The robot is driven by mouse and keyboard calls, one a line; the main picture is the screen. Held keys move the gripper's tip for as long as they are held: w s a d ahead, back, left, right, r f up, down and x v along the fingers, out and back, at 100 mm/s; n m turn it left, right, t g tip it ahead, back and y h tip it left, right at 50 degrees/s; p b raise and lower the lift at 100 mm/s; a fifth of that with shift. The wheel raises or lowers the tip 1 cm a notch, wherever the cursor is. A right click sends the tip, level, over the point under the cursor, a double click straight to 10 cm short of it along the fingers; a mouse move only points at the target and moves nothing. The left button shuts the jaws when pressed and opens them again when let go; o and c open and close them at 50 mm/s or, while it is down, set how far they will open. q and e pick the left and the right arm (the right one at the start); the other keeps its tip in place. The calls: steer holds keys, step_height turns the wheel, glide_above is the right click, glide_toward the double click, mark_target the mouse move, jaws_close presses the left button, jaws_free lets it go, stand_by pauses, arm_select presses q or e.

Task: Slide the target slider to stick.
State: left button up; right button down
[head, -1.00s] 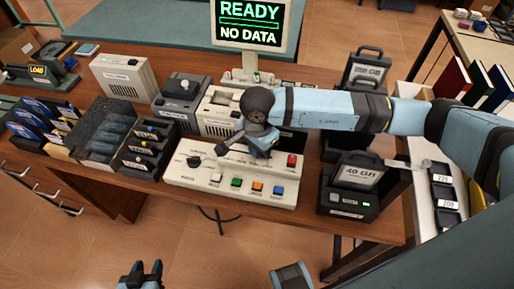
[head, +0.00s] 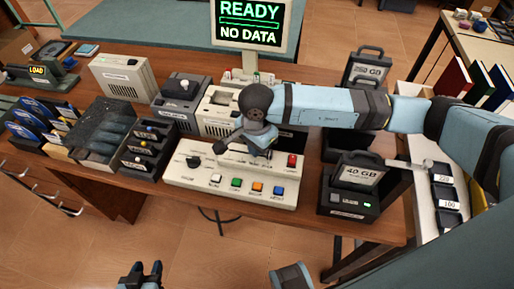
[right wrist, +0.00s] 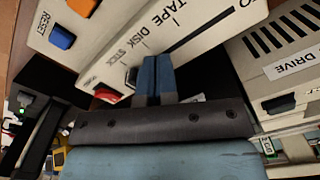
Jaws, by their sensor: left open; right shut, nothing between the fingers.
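The slider's slot (right wrist: 205,27) runs across the pale control panel (right wrist: 80,30), with the labels TAPE, DISK and STICK beside it. The panel is also in the head view (head: 190,181). My right gripper (right wrist: 157,72) is shut and empty, its fingertips low over the panel by the STICK end of the slot. The fingers and hand hide part of the slot. In the head view my right gripper (head: 268,152) covers the panel's back part. My left gripper (head: 143,270) is open and empty, low at the front.
A red button (head: 292,160) is on the panel's right end, near my right gripper. Several coloured buttons line its front. A 40 GB drive (head: 355,178) stands to the right and a drive box (head: 222,105) behind. The monitor (head: 249,25) reads READY, NO DATA.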

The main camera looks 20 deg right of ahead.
step_height(320, 180, up, 6)
steer(key=shift+p, duration=1.2)
steer(key=shift+r, duration=0.2)
arm_select(q)
steer(key=shift+s+r, duration=0.25)
steer(key=shift+r, duration=0.5)
